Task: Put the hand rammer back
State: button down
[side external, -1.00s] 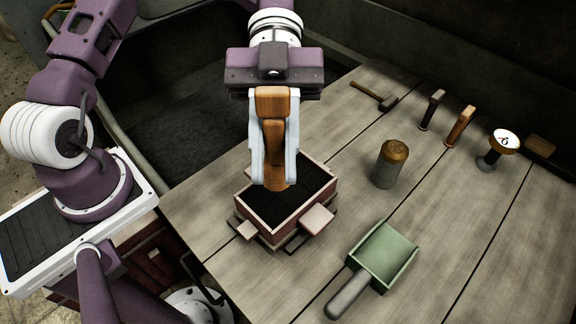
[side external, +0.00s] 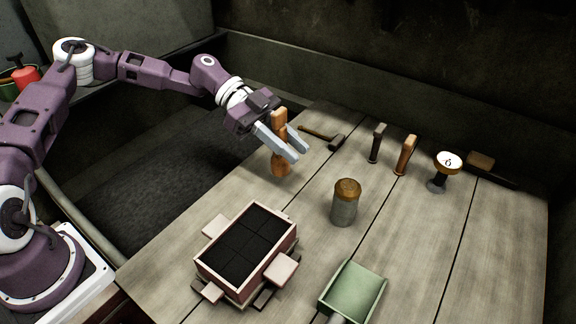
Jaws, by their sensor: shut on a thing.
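The hand rammer (side external: 280,163) is a brown wooden tool with a rounded lower end. My gripper (side external: 293,148) is shut on its middle and holds it roughly upright at the far left part of the bench, left of the mallet. I cannot tell whether its lower end touches the bench top (side external: 410,235). The moulding flask (side external: 247,244) stands at the front left, filled with dark sand marked by lines into blocks, and is clear of my gripper.
A mallet (side external: 335,142), a dark-handled tool (side external: 377,143), a wooden-handled tool (side external: 406,155), a round dial gauge (side external: 448,162) and a brush (side external: 481,161) line the back. A wooden-topped canister (side external: 345,205) and a green scoop (side external: 353,291) stand nearer. A dark sand bin (side external: 150,150) lies left.

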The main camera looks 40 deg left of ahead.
aim_at(280, 167)
jog(key=shift+f, duration=2)
jog(key=c, duration=1.3)
grip_release()
jog(key=shift+f, duration=0.15)
jog(key=shift+o, duration=0.2)
